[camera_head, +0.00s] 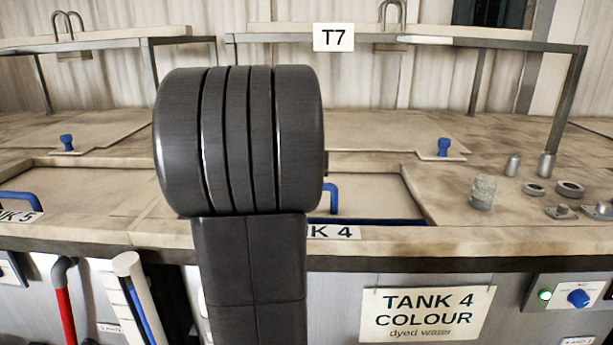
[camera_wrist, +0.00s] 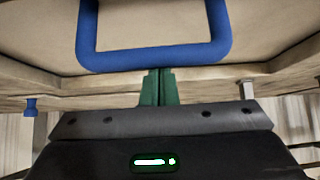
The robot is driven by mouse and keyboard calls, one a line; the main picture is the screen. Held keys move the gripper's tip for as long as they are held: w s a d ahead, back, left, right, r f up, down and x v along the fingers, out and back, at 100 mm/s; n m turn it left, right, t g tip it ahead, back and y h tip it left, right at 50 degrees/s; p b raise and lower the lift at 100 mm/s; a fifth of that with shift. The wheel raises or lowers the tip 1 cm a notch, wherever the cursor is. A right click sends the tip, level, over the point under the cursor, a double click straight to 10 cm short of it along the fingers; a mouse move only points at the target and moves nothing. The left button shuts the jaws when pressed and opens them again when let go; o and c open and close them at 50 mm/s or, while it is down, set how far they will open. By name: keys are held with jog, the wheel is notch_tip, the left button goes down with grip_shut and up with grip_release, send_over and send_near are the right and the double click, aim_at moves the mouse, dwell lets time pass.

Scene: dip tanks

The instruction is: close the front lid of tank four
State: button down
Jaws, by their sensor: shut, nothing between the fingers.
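Tank four's front lid (camera_head: 375,180) is a beige panel in the tank top, partly hidden behind my arm in the head view. A strip of blue dyed water (camera_head: 385,221) shows along its front edge, so a gap is open there. The lid's blue handle (camera_head: 332,197) shows beside my arm. In the wrist view the handle (camera_wrist: 155,58) is a large blue loop on the lid's beige face (camera_wrist: 155,25). My gripper (camera_wrist: 158,72) has its green fingers shut and empty, tips at the handle's bar. I cannot tell whether they touch. The head view hides my gripper.
A "TANK 4 COLOUR" sign (camera_head: 430,313) hangs on the front. A blue knob (camera_head: 444,147) stands on the panel behind. A jar (camera_head: 483,192) and small metal parts (camera_head: 570,189) lie right of the opening. A metal rail (camera_head: 566,95) stands behind; tank five's handle (camera_head: 20,197) is left.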

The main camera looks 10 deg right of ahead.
jog(key=s+a+b, duration=0.2)
jog(key=s, duration=0.8)
jog(key=shift+f, duration=0.25)
jog(key=v, duration=1.4)
jog(key=shift+w+r, duration=0.2)
jog(key=shift+r, duration=0.05)
jog(key=shift+d+f, duration=0.1)
